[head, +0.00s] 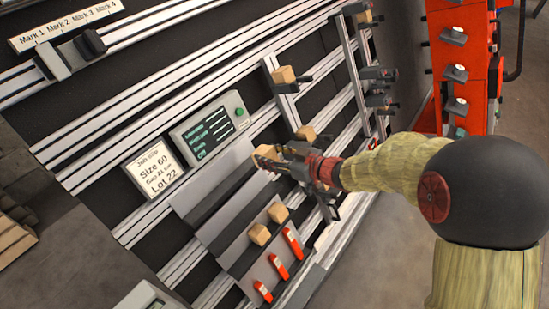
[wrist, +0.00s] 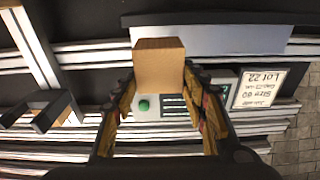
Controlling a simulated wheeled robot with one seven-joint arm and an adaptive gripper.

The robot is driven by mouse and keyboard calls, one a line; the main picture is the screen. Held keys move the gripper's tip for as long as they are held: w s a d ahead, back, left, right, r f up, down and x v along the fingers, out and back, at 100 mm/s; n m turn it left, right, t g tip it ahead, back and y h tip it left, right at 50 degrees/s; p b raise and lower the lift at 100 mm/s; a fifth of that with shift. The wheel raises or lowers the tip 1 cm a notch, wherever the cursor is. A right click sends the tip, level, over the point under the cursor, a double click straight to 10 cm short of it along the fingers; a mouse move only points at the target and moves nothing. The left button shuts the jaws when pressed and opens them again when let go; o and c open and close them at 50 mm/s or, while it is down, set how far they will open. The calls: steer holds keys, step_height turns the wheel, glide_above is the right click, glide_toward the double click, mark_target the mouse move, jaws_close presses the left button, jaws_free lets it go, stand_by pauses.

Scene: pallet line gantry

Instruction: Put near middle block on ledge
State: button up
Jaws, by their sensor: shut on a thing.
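My gripper (head: 272,162) is shut on a light wooden block (head: 265,152), in front of the grey panel. The wrist view shows this block (wrist: 160,62) between the two fingers (wrist: 160,82), sticking out past their tips. A grey ledge (head: 238,258) runs along the lower part of the rail wall. Two wooden blocks, one nearer (head: 259,234) and one farther (head: 278,212), rest on it below my gripper. Whether the held block touches the panel behind it is unclear.
More blocks sit at holders on the upright posts, one upper (head: 284,75) and one beside my gripper (head: 305,133). Several red-orange tabs (head: 279,266) line the ledge's front. A display box (head: 210,132) and a job slip (head: 154,168) are left. A red rack (head: 459,65) stands right.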

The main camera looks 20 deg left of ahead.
steer(key=shift+w+a+f, duration=0.2)
steer(key=shift+a+f, duration=0.1)
steer(key=shift+f, duration=0.05)
steer(key=shift+b+x, duration=0.8)
steer(key=shift+x, duration=0.1)
steer(key=shift+b+x, duration=0.55)
steer(key=shift+x, duration=2.85)
steer(key=shift+a+f, duration=0.2)
steer(key=shift+f, duration=0.2)
steer(key=shift+d+f, duration=0.2)
steer(key=shift+f, duration=0.05)
steer(key=o, duration=1.2)
steer(key=shift+o, duration=0.4)
